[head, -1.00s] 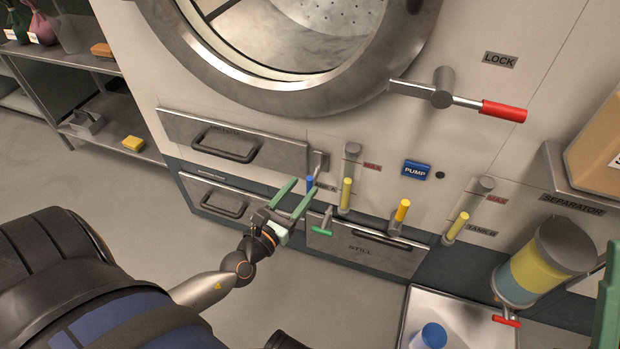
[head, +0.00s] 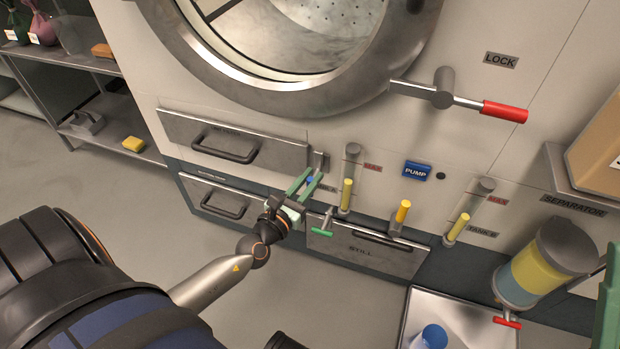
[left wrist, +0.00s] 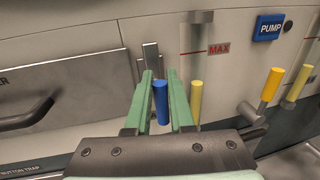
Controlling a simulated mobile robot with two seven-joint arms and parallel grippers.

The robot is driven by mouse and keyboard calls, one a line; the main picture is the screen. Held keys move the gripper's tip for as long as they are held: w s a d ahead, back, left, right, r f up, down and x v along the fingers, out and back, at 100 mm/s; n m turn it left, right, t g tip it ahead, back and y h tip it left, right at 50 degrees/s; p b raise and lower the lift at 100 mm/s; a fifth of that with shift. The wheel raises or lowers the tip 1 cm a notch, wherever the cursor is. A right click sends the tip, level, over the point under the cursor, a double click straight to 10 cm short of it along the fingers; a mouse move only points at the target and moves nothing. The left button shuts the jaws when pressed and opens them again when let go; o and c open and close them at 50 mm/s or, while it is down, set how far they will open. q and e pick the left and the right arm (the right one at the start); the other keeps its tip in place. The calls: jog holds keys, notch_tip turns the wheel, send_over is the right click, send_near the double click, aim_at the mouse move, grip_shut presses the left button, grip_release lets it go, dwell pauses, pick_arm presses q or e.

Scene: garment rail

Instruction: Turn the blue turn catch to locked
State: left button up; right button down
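The blue turn catch has a grey metal plate (head: 320,161) at the right end of the upper drawer and a blue handle (head: 309,180). In the left wrist view the blue handle (left wrist: 161,102) stands between the two green fingers. My left gripper (head: 304,182) is open, with one finger on either side of the handle. In the left wrist view the fingers (left wrist: 159,90) look apart from each other, and I cannot tell whether either touches the handle. Green fingers of my right gripper (head: 606,300) show only partly at the right edge.
A green tap (head: 322,228) is close below my left gripper. Drawer handles (head: 225,148), the red LOCK lever (head: 503,111) and a white tray (head: 465,318) are around. Open floor lies at left.

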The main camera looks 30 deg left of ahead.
pick_arm(q)
grip_shut()
